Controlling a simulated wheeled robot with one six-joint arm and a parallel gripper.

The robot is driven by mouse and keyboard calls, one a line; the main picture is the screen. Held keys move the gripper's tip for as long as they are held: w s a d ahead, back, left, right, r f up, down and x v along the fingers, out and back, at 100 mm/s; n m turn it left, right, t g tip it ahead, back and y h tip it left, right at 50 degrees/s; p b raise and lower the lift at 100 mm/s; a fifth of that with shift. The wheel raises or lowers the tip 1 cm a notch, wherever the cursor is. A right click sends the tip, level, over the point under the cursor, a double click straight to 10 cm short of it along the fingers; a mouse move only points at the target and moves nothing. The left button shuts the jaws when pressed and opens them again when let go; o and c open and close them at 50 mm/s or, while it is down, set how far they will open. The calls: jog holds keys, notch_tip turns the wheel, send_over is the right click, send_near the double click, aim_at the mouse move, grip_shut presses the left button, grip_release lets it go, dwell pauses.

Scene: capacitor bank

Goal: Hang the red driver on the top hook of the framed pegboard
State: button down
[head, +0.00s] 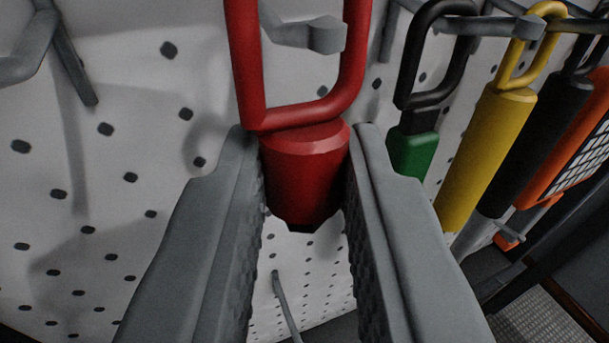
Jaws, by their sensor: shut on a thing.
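The red driver (305,172) is upright between the two grey fingers of my gripper (306,185), which is shut on its handle. Its red loop (304,118) rises above the fingers and runs out of the top of the picture. A grey hook (318,36) shows inside the loop's opening; I cannot tell whether its tip passes through the loop or lies behind it. The white pegboard (130,205) with dark holes fills the background. Its frame is not clearly in view.
Another grey hook (30,48) is at the upper left. To the right hang a green driver (412,152) with a black loop, a yellow-handled tool (487,150), a black-handled tool (535,135) and an orange meter-like device (575,150). They are close to my right finger.

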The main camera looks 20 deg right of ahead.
jog(key=shift+w+f, duration=0.45)
jog(key=shift+w, duration=0.3)
jog(key=shift+f, duration=0.1)
dwell(0.4)
jog(key=c, duration=1.2)
grip_release()
